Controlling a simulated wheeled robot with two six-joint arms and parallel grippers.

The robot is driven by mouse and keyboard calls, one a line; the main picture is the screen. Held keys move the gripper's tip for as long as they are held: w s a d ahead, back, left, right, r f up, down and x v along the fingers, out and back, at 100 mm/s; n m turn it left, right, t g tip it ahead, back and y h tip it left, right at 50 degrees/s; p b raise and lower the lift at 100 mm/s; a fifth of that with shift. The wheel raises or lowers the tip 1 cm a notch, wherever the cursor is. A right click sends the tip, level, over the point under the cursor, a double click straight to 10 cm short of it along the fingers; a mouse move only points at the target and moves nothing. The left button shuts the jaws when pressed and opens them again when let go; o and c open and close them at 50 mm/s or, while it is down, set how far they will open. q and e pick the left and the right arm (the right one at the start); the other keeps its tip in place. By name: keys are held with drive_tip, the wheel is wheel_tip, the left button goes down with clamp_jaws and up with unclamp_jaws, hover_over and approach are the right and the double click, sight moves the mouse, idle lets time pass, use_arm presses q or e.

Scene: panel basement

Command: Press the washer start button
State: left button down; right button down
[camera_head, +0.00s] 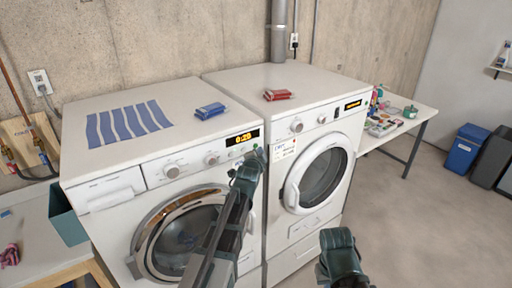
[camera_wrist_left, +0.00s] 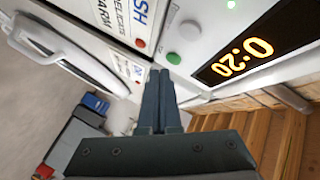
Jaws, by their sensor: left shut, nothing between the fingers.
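A round green button (camera_wrist_left: 173,58) shows beside the display (camera_wrist_left: 235,62) in the left wrist view. My left gripper (camera_head: 252,160) is at the right end of the washer's panel, below the display, with its fingers together and empty. Its fingertips (camera_wrist_left: 160,73) are very close to the green button in the wrist view; I cannot tell whether they touch it.
A white dryer (camera_head: 310,105) stands close on the right, with a paper label (camera_head: 284,149) on its front. Blue strips (camera_head: 130,122) and a blue packet (camera_head: 210,111) lie on the washer; a red packet (camera_head: 278,94) lies on the dryer.

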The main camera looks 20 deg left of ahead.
use_arm(q)
drive_tip(key=shift+w+a, duration=0.1)
drive_tip(key=shift+w+a, duration=0.2)
drive_tip(key=shift+a, duration=0.05)
idle(0.3)
